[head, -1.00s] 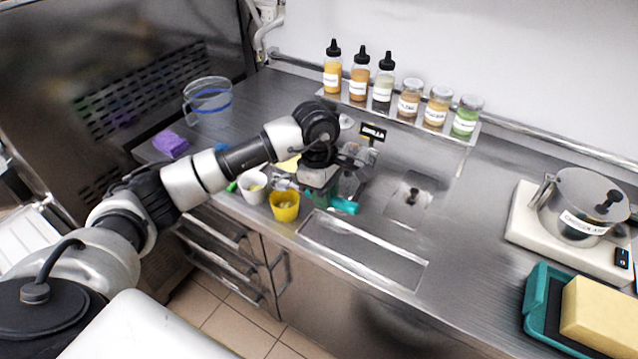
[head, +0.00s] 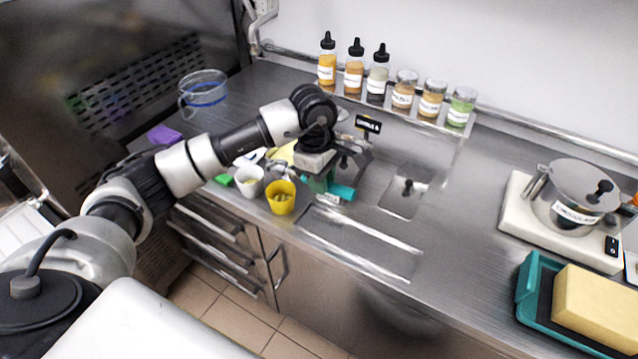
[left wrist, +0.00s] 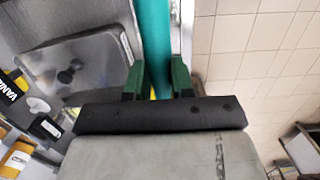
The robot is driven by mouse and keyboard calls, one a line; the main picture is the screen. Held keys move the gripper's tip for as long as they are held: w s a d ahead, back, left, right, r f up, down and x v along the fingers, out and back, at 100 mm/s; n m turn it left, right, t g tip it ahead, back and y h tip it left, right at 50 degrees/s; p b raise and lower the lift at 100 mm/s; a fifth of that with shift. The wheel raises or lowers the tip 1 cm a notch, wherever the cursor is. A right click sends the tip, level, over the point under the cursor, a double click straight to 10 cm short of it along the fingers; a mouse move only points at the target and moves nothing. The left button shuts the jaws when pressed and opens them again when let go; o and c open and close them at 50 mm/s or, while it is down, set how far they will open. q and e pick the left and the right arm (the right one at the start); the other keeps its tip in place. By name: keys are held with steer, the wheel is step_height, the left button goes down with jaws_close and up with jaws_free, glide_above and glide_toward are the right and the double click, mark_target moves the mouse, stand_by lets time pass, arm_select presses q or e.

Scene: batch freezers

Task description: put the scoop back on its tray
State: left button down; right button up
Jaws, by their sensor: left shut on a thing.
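The scoop shows as a teal handle (head: 342,193) at my left gripper in the head view. In the left wrist view the same teal handle (left wrist: 155,40) runs up between the two green fingers. My left gripper (head: 322,184) is shut on it, above the counter behind the left end of a long shallow metal tray (head: 362,241). That tray lies at the counter's front edge and looks empty. The rest of the scoop is hidden behind the gripper. My right gripper is not in view.
A white cup (head: 249,181) and a yellow cup (head: 281,198) stand just left of the gripper. A metal lid (head: 405,195) lies to the right. Labelled bottles (head: 353,75) stand at the wall. A pot (head: 575,197) stands on a white scale at right. The counter between is clear.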

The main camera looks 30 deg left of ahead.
arm_select(q)
steer(key=s+d+f+m+y+b, duration=0.1)
steer(key=s+d+m+b, duration=0.25)
steer(key=d+m, duration=0.6)
steer(key=s+d+m+b, duration=0.35)
steer(key=d+m, duration=0.45)
steer(key=d, duration=0.3)
steer(key=p, duration=0.4)
glide_above(356, 251)
step_height(356, 251, down, 6)
steer(key=shift+s+d+f, duration=0.1)
steer(key=shift+f+m, duration=0.25)
step_height(356, 251, down, 3)
steer(key=shift+f+p, duration=0.1)
steer(key=shift+p, duration=0.45)
steer(key=shift+f, duration=0.35)
